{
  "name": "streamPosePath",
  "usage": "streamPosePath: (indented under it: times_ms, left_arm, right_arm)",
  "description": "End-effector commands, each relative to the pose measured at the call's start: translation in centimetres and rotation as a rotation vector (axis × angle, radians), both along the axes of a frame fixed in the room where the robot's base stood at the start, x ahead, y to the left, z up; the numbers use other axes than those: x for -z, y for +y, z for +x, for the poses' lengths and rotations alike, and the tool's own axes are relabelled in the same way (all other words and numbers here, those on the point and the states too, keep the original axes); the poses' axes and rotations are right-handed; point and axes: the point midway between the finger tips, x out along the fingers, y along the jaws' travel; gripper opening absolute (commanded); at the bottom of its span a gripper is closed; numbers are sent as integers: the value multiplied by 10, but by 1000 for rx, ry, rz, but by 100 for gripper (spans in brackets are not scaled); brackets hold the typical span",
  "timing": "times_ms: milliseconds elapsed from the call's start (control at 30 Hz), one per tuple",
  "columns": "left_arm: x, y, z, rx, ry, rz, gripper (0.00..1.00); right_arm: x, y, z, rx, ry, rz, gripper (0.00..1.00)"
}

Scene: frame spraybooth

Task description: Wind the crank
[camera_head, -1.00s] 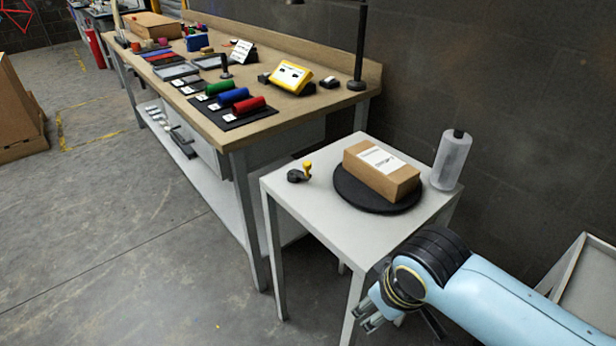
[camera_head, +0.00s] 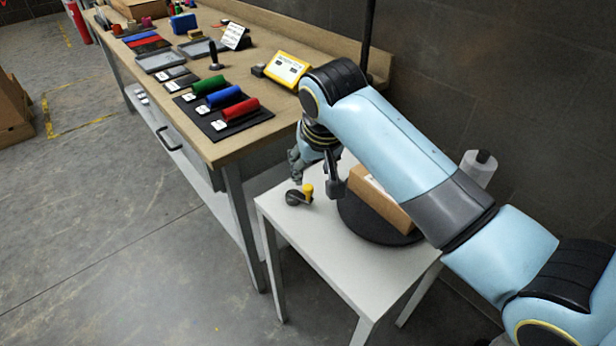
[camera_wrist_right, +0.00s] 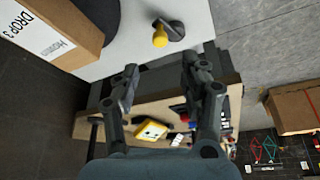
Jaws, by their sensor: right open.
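The crank (camera_head: 297,197) is a small dark part with an upright yellow knob (camera_head: 308,191), on the small white table (camera_head: 330,268) near its left corner. In the right wrist view the yellow knob (camera_wrist_right: 160,38) and the dark crank body (camera_wrist_right: 176,30) lie beyond my fingertips. My right gripper (camera_head: 316,184) hangs just behind the crank, above the table, apart from it. Its two fingers stand open and empty, as the right wrist view (camera_wrist_right: 160,72) shows. My left gripper is not in view.
A black turntable (camera_head: 362,224) carries a cardboard box (camera_head: 383,203), partly hidden by my right arm. A clear wrapped roll (camera_head: 478,168) stands behind my arm. The wooden workbench (camera_head: 226,150) adjoins at the left, with red, blue and green rolls (camera_head: 222,98) on it.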

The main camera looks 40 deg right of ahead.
Motion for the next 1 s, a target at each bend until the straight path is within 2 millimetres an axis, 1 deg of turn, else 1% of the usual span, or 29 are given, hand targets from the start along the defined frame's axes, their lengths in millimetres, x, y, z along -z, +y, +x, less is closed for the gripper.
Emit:
streamPosePath:
  times_ms: [33,200,300,433,600,833,867,1000]
  left_arm:
    - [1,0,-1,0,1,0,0]
    - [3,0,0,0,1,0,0]
    - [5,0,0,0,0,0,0]
    - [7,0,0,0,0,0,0]
    - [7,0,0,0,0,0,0]
    - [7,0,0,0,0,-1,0]
    - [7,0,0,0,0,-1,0]
    - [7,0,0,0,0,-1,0]
  right_arm:
    - [9,-1,2,0,3,0,45]
    - [42,-6,15,0,2,0,45]
    - [59,-9,22,-1,2,-1,45]
    - [75,-11,28,-1,1,-1,45]
    - [84,-13,31,-1,1,0,45]
    - [84,-13,32,-1,0,0,45]
    - [84,-13,32,-1,0,0,44]
    - [84,-13,32,-2,0,-1,25]
